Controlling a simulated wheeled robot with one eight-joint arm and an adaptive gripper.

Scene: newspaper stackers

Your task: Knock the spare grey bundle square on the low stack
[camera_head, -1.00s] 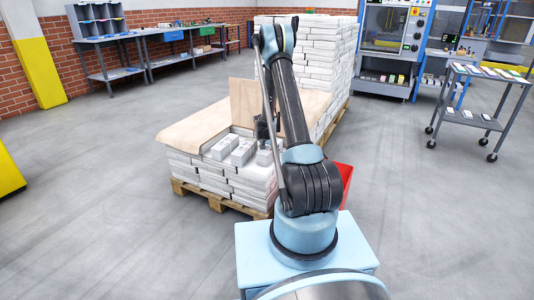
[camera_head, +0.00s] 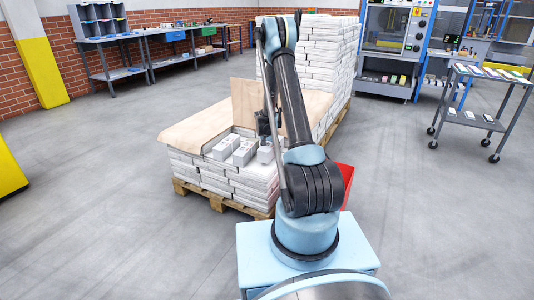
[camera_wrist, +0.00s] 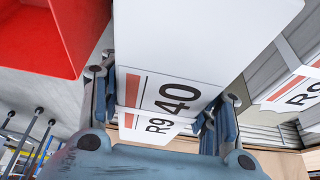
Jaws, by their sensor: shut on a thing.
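A pale grey bundle (camera_head: 265,155) is at the right front of the low stack (camera_head: 252,182), under my gripper (camera_head: 266,128). In the wrist view my gripper (camera_wrist: 158,112) is shut on this bundle (camera_wrist: 205,45), one finger on each side. Its label shows "40" and "R9" beside orange bars. I cannot tell whether its underside touches the stack. Two other bundles lie in a row to its left, one in the middle (camera_head: 244,152) and one farther left (camera_head: 226,147). My arm hides part of the stack's right side.
A brown sheet (camera_head: 195,127) covers the stack's left part, and an upright board (camera_head: 245,103) stands behind. A tall white stack (camera_head: 325,60) rises at the back. A red bin (camera_head: 346,174) is close right of my arm; it also shows in the wrist view (camera_wrist: 50,30).

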